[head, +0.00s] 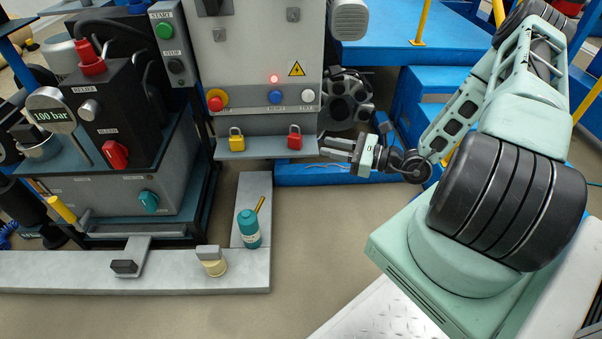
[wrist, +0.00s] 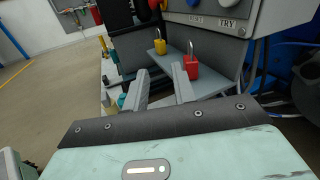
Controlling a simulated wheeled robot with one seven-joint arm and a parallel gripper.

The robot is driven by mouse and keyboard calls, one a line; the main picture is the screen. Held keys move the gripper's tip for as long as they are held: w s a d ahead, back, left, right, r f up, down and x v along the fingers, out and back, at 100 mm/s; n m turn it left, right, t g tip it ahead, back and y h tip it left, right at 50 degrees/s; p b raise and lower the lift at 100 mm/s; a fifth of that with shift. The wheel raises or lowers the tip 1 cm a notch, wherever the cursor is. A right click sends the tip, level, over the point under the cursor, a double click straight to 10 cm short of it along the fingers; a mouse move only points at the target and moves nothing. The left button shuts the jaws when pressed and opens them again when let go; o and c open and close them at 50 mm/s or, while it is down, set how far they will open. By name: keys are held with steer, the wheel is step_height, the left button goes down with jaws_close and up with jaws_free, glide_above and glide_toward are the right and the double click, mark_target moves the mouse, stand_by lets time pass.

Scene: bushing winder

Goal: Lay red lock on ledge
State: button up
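The red lock (head: 295,141) stands upright on the grey ledge (head: 265,149) below the control panel, near the ledge's right end. In the wrist view the red lock (wrist: 192,68) shows just beyond the right fingertip, shackle up, its lower part near that finger. I cannot tell whether the right finger touches the lock. The ledge (wrist: 210,84) also shows behind the fingers.
A yellow lock (head: 236,143) stands on the ledge's left part, also in the wrist view (wrist: 160,46). The panel with its buttons (head: 275,97) rises behind the ledge. A teal bottle (head: 248,232) stands below on a grey curb. Open floor lies in front.

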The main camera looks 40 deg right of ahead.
steer(key=s+a+r+n+g+y, duration=0.1)
steer(key=s+a+r+n+g, duration=0.15)
steer(key=a+n+g, duration=0.4)
steer(key=s+a+r+n+g+y, duration=0.1)
steer(key=s+a+r+n+g, duration=0.1)
steer(key=a+r+n+g, duration=0.4)
steer(key=s+a+r+n+g+y, duration=0.1)
steer(key=s+a+n+g, duration=0.2)
steer(key=a+n+g, duration=0.35)
steer(key=s+a+r+n+t+h, duration=0.4)
steer(key=s+a+r+n+h, duration=0.4)
steer(key=n, duration=0.9)
steer(key=s+a+h, duration=0.2)
steer(key=s+h, duration=0.2)
steer(key=shift+a, duration=0.2)
steer(key=shift+r, duration=0.1)
